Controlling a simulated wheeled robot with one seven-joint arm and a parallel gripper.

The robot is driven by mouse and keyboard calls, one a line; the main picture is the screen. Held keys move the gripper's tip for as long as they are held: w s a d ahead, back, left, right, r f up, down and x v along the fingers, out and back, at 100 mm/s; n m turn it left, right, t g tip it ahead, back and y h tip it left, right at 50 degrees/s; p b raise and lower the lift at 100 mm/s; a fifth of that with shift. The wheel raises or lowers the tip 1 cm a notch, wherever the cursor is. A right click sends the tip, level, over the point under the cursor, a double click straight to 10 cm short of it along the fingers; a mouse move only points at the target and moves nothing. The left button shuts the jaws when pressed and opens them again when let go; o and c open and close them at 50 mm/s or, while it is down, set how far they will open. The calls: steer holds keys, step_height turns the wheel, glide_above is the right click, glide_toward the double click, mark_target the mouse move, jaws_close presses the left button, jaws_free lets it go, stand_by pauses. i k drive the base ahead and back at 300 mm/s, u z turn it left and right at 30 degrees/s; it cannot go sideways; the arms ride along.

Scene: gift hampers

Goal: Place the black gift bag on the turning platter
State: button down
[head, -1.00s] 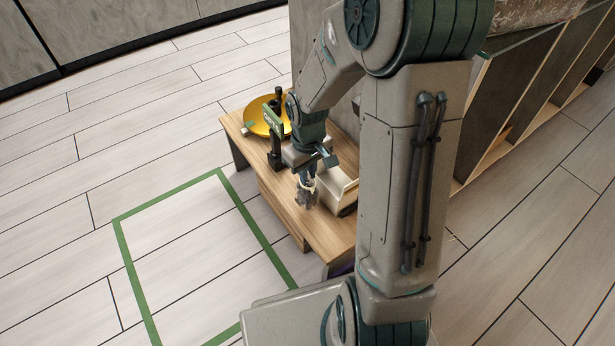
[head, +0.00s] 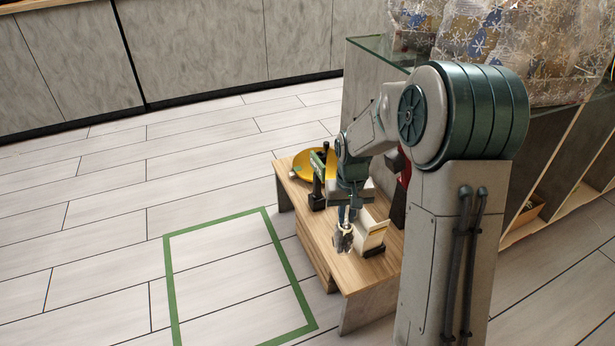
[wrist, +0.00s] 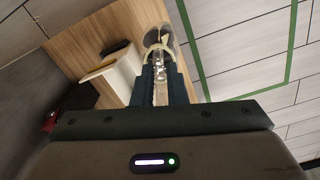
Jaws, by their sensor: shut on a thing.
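The turning platter is a yellow-gold disc (head: 303,164) at the far end of a low wooden table in the head view. My gripper (head: 345,226) points down over the near part of the table. It is shut on a small clear, greyish wrapped thing (head: 343,241) with a cream band. In the wrist view, this wrapped thing (wrist: 158,40) shows at the fingertips (wrist: 160,88). I cannot tell whether it touches the table. I cannot make out a black gift bag for certain; a dark thing (head: 398,209) stands at the table's right, partly behind my arm.
A cream box-like holder (head: 371,230) stands just right of the held thing. A black upright stand with a green part (head: 317,180) is between my gripper and the platter. A green-taped square (head: 168,270) marks clear floor at left. A glass-topped counter (head: 375,48) stands behind.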

mark_target(306, 167)
steer(key=k, duration=0.45)
steer(key=u, duration=1.05)
steer(key=i, duration=4.15)
steer(key=z, duration=3.35)
